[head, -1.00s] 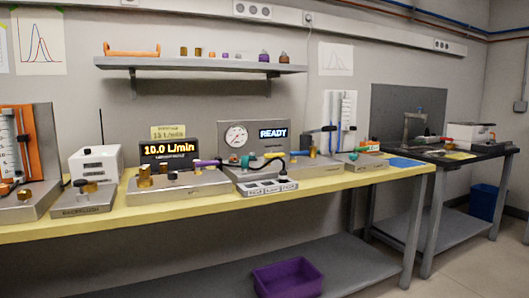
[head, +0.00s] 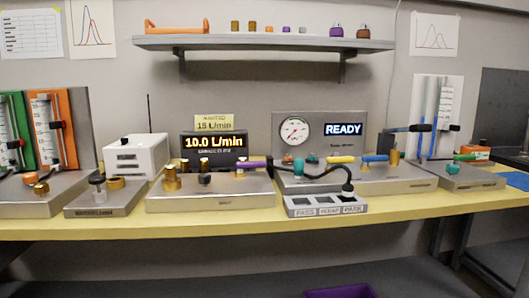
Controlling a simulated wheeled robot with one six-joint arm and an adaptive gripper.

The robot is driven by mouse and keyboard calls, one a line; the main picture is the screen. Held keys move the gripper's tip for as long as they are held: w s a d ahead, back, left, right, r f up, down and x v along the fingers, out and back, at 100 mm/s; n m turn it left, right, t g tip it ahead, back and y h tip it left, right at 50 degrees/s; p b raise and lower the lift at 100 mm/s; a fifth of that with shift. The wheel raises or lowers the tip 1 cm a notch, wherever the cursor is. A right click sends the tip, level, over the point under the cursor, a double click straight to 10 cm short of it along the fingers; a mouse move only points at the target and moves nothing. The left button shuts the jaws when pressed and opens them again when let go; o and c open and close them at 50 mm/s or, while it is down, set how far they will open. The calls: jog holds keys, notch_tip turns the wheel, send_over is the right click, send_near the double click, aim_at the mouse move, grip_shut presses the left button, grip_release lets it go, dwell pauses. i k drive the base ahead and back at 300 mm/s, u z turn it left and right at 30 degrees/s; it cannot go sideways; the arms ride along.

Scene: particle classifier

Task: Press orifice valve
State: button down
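No part in the head view is readably labelled as the orifice valve, so I cannot tell which it is. A steel station (head: 210,201) carries brass fittings (head: 171,178) and a purple part (head: 252,165) below a display (head: 214,142) reading 10.0 L/min. To its right, a panel has a round gauge (head: 294,130) and a screen (head: 344,130) reading READY. A teal knob (head: 298,166), a yellow handle (head: 341,159) and a blue handle (head: 375,159) sit in front of that panel. My gripper is not in view.
A small tray (head: 325,212) with labelled slots, seemingly PASS, SCRAP and PARK, stands at the yellow bench's (head: 250,228) front. A black hose (head: 325,171) arches above it. A white box (head: 137,156) stands left. A shelf (head: 265,44) hangs above. A purple bin (head: 340,292) lies below.

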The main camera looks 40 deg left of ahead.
aim_at(240, 165)
jog(key=u, duration=0.65)
jog(key=i, duration=1)
jog(key=u, duration=0.9)
